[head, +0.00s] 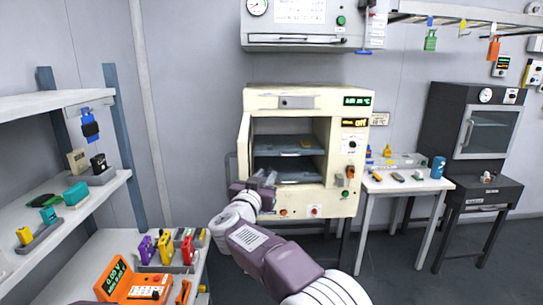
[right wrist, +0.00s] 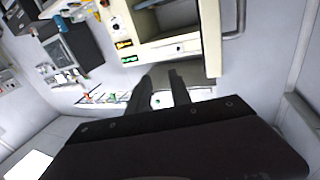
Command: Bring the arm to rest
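My right arm reaches up from the bottom of the head view. Its right gripper (head: 266,180) is in front of the lower left part of a cream oven (head: 283,101). In the right wrist view the two dark fingers of the right gripper (right wrist: 160,88) stand apart with a gap between them, and I see nothing held. The oven (right wrist: 165,20) also shows there, beyond the fingers. The oven's door is open at the left, and two dark shelves (head: 287,146) show inside. The right gripper covers part of the oven's lower left front. My left gripper is not in view.
A shelf rack (head: 62,105) with small devices stands at the left. Below it, a bench holds an orange meter (head: 133,283) and coloured tools. A white side table (head: 410,186) and a dark oven (head: 488,120) stand at the right. Open floor (head: 390,270) lies at the lower right.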

